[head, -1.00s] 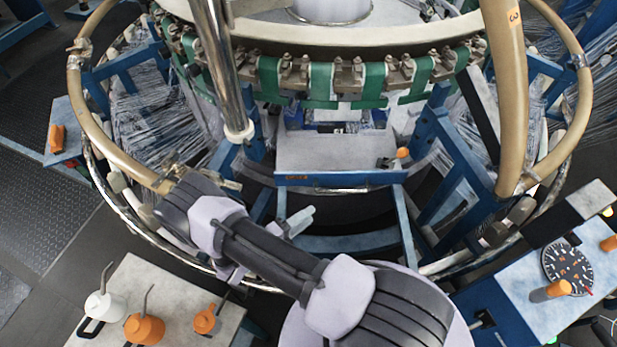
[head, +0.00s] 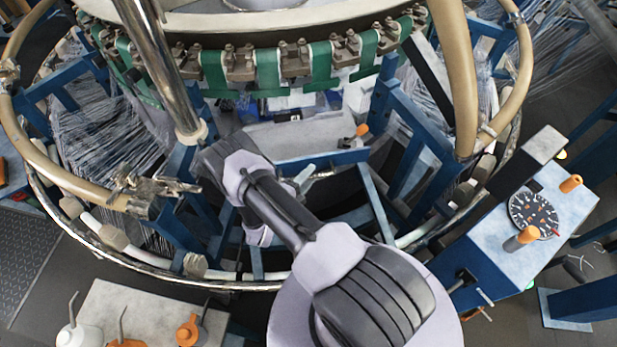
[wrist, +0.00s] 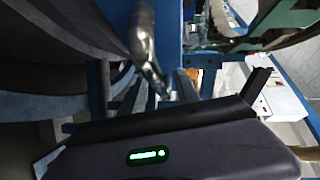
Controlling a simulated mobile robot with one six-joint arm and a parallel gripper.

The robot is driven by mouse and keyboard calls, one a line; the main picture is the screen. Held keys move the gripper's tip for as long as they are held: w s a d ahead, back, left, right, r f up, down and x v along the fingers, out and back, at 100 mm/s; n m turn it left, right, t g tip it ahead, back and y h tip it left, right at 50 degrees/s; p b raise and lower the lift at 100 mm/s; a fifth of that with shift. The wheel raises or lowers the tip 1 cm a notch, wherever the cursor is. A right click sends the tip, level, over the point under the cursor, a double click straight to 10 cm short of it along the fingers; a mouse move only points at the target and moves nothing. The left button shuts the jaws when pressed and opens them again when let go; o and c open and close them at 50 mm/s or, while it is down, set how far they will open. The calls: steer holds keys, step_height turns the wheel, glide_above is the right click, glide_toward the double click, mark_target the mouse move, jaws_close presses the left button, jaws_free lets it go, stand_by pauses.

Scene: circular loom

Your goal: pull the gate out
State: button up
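The likeliest gate is a flat grey panel (head: 295,138) with a blue front edge, low under the loom's green-banded ring in the head view. I cannot be sure it is the gate. My arm crosses the lower middle of the head view and hides part of the panel's left front. The fingertips are hidden there. In the wrist view my gripper's dark housing with a green light fills the bottom. A shiny metal bar (wrist: 146,45) stands beyond it. No held thing can be made out, and the finger spacing is unclear.
Tan tube rails (head: 455,75) and a chrome lower ring surround the loom. A blue stand (head: 545,225) with a dial is at right. A pale table (head: 150,300) with oil cans is at lower left. An orange knob (head: 362,130) stands by the panel's right end.

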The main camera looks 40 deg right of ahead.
jaws_close()
stand_by(1.4)
